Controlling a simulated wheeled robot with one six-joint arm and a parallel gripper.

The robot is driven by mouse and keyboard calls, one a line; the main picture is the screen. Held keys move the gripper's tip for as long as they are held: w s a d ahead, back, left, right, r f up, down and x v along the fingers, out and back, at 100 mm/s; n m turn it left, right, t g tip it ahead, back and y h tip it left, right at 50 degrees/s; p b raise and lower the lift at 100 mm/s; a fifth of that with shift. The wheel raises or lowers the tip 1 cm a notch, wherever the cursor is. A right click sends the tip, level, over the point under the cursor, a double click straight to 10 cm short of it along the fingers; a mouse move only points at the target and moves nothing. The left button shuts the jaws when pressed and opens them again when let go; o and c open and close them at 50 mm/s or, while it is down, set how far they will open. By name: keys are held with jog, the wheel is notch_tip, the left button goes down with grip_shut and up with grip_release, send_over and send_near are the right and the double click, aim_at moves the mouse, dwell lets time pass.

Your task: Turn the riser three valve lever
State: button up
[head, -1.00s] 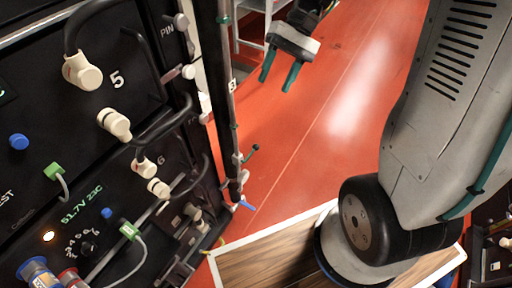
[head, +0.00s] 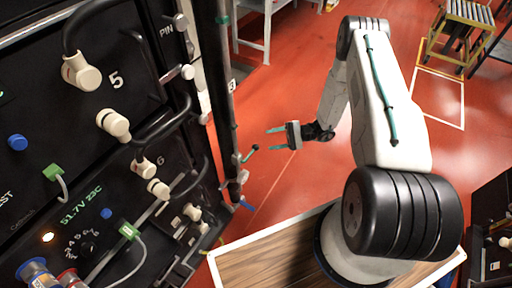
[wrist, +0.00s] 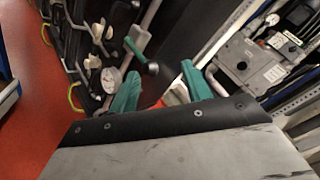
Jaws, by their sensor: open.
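The riser pipe (head: 228,130) is a dark upright pipe with a tag marked 3 (head: 232,84), right of the black battery cabinet. The knob looks apart from the fingers; contact cannot be told.
A blue handle (head: 247,206) sits low on the riser. The cabinet (head: 120,60) with cables and connectors fills the left. A pale table (head: 262,15) and a yellow roller stand (head: 455,22) are behind. Red floor right of the lever is clear.

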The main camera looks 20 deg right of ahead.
aim_at(256, 147)
jog(key=shift+m+t, duration=0.5)
jog(key=shift+t, duration=0.2)
jog(key=a+f, duration=0.1)
jog(key=a, duration=0.1)
jog(key=a+f, duration=0.1)
jog(key=a, duration=0.2)
jog(key=w+a+f, duration=0.1)
jog(key=a, duration=0.1)
jog(key=shift+a, duration=0.2)
jog(key=shift+c, duration=0.3)
grip_shut()
